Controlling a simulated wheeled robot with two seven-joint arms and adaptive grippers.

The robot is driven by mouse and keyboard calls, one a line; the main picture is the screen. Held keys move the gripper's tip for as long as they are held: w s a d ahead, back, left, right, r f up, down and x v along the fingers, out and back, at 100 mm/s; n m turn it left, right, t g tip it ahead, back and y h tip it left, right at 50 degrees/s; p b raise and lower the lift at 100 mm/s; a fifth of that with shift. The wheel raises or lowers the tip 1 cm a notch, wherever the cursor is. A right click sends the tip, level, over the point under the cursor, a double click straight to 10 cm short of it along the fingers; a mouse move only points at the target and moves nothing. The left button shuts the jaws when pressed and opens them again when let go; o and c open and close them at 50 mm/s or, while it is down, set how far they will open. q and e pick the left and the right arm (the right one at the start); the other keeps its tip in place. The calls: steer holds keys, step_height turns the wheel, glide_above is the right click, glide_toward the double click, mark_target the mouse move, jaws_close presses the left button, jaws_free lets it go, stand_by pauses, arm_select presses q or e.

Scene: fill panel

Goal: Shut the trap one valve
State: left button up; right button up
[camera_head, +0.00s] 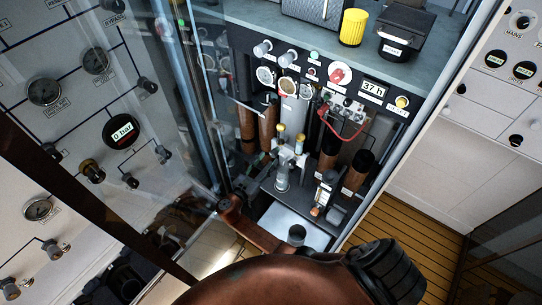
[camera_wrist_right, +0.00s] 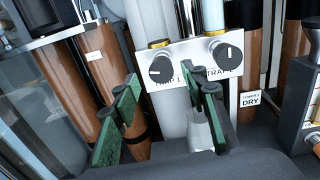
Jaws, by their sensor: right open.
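The trap one valve is a round black knob (camera_wrist_right: 160,69) on a white plate (camera_wrist_right: 186,66), above the label TRAP 1. Its white mark lies about level. A second black knob (camera_wrist_right: 222,52) sits to its right on the same plate, its mark about upright and its label partly covered. In the right wrist view, my right gripper (camera_wrist_right: 164,100) is open and empty, its green-padded fingers on either side of the space below the trap one knob. Neither finger visibly grips the knob. The plate also shows small in the head view (camera_head: 290,152). My left gripper is not in view.
Brown cylinders (camera_wrist_right: 85,65) stand left of the plate. A pump-like unit (camera_wrist_right: 300,120) stands to the right, near a DRY label (camera_wrist_right: 251,99). A glass door (camera_head: 185,100) bounds the cabinet on the left. A yellow cylinder (camera_head: 353,27) and a black box (camera_head: 405,28) sit on top.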

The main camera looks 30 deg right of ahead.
mark_target(272, 155)
steer(key=shift+x, duration=1.2)
steer(key=shift+w+d, duration=0.15)
steer(key=shift+d, duration=0.25)
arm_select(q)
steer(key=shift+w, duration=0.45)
arm_select(e)
jaws_close()
